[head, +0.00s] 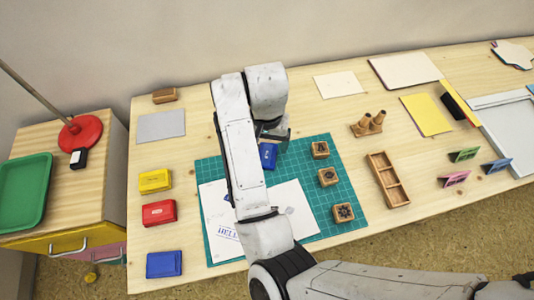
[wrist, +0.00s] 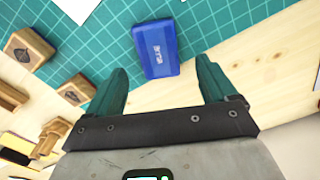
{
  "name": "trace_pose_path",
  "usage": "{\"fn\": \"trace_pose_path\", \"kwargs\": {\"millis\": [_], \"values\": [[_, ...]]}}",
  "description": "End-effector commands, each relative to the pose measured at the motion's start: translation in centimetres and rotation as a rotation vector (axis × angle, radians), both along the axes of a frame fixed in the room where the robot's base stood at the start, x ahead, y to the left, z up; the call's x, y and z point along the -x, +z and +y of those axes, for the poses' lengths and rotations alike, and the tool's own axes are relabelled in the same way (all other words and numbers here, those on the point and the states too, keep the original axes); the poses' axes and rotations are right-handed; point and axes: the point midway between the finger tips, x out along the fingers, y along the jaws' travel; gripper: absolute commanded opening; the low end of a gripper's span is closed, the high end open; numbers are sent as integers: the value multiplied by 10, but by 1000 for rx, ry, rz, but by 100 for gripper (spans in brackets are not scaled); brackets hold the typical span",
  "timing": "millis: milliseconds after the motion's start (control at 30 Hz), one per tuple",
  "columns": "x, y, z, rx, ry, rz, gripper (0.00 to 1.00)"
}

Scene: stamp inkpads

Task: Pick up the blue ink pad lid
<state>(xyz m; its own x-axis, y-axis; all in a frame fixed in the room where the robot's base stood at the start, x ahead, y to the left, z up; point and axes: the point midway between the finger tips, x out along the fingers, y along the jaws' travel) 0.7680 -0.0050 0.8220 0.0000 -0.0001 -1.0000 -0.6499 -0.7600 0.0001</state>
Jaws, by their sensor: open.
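My gripper (wrist: 163,70) is open and empty. In the wrist view the lid lies ahead of and between its two teal fingers, with no visible contact. In the head view my gripper (head: 273,134) is over the mat's back edge beside the lid. Another blue ink pad (head: 164,264) sits at the table's front left; I cannot tell whether its lid is on.
Red (head: 158,212) and yellow (head: 155,181) ink pads stand at the left. Several wooden stamps, such as this one (head: 328,176), line the right of the mat (head: 330,215). White paper (head: 298,207) lies under my arm. A wooden tray (head: 388,180) sits further right.

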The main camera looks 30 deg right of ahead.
Motion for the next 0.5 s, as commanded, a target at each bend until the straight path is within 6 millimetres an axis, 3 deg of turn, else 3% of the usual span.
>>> {"fn": "trace_pose_path", "kwargs": {"millis": [200,500], "values": [[1,-31,0,0,2,3,85],[1,-37,-1,0,1,0,85]]}}
